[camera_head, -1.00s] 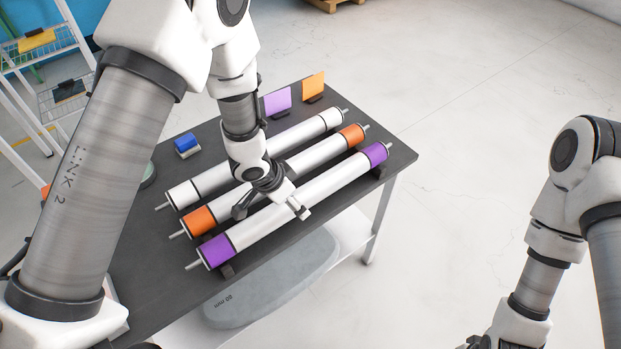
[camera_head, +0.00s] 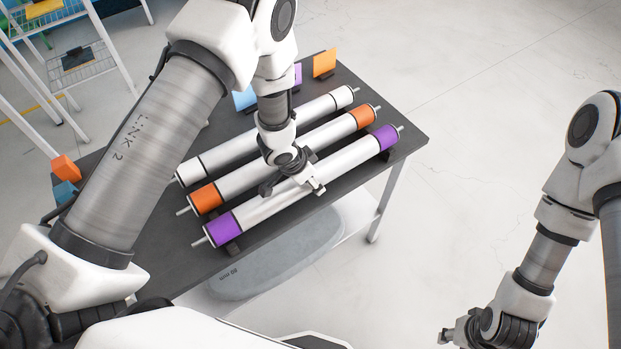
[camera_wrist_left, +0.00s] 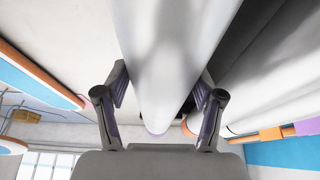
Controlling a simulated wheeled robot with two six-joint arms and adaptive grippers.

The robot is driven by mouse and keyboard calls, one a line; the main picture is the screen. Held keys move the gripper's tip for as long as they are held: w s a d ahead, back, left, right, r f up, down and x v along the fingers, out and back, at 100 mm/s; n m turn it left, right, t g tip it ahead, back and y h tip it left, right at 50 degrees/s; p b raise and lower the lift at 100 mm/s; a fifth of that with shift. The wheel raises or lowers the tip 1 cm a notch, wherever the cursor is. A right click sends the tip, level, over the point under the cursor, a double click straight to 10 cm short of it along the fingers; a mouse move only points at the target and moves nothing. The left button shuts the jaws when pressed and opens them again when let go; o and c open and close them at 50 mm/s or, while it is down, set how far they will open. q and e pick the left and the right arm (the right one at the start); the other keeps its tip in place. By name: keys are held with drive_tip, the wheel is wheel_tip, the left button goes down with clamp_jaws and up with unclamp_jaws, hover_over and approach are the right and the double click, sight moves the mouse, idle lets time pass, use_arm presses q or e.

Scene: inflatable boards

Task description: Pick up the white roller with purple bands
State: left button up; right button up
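The white roller with purple bands (camera_head: 345,165) lies nearest the table's front edge, on dark supports. My left gripper (camera_head: 296,188) is low over its middle. In the left wrist view the roller (camera_wrist_left: 168,50) runs between the two fingers of the left gripper (camera_wrist_left: 163,85), with one finger close on each side. Whether both pads press on it is not clear. The roller still looks level with its neighbours. My right gripper (camera_head: 447,336) is at the bottom right, away from the table, small and partly seen; its opening is not clear.
A white roller with orange bands (camera_head: 325,136) lies close behind, then a white roller with black bands (camera_head: 230,152). Orange (camera_head: 324,63) and light blue (camera_head: 245,98) cards stand at the table's back. A grey board (camera_head: 270,275) lies on the shelf below. The floor at right is clear.

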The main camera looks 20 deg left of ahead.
use_arm(q)
drive_tip(key=shift+s, duration=0.1)
clamp_jaws()
drive_tip(key=shift+r, duration=0.1)
